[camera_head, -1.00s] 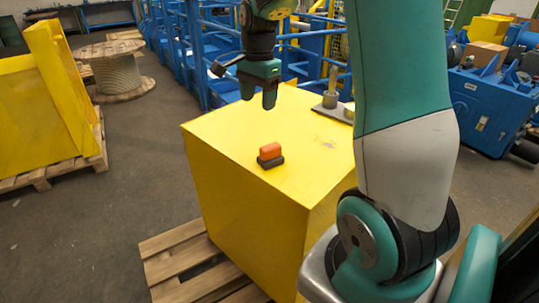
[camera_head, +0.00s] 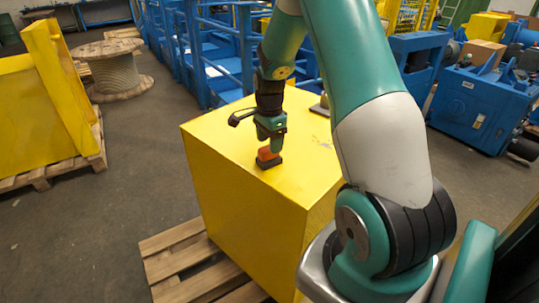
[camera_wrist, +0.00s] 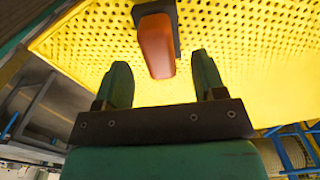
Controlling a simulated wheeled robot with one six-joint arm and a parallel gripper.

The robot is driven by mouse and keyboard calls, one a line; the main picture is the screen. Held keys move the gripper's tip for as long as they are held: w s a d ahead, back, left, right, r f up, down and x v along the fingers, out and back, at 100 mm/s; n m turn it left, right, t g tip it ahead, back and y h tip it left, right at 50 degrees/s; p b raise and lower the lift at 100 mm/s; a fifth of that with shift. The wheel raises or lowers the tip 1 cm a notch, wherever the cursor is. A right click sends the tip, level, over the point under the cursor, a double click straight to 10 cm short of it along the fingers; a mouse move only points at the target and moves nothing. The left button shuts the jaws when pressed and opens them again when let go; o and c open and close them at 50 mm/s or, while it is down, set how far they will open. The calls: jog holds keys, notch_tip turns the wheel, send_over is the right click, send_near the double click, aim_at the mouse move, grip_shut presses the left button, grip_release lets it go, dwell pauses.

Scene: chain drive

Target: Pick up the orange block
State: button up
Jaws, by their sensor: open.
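The orange block (camera_head: 265,154) sits on a small black base (camera_head: 268,163) on top of the yellow box (camera_head: 225,125). The wrist view shows the block (camera_wrist: 156,45) with the dark base (camera_wrist: 177,14) behind it. My gripper (camera_head: 272,148) is right above the block and partly hides it in the head view. In the wrist view my gripper (camera_wrist: 162,80) has its two fingers apart, with the near end of the block lying in line with the gap between them. The fingers do not visibly touch the block.
A grey metal fixture (camera_head: 320,106) stands near the back right of the box top, partly behind my arm. The box rests on a wooden pallet (camera_head: 175,255). Blue railings (camera_head: 200,60) stand behind it.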

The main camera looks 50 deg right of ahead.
jog(key=shift+a+f+p, duration=0.1)
jog(key=shift+f+p, duration=0.2)
jog(key=shift+f, duration=1.65)
jog(key=c, duration=1.1)
jog(key=shift+r, duration=0.15)
notch_tip(320, 180, up, 20)
jog(key=shift+f+b, duration=0.1)
jog(key=shift+b, duration=0.65)
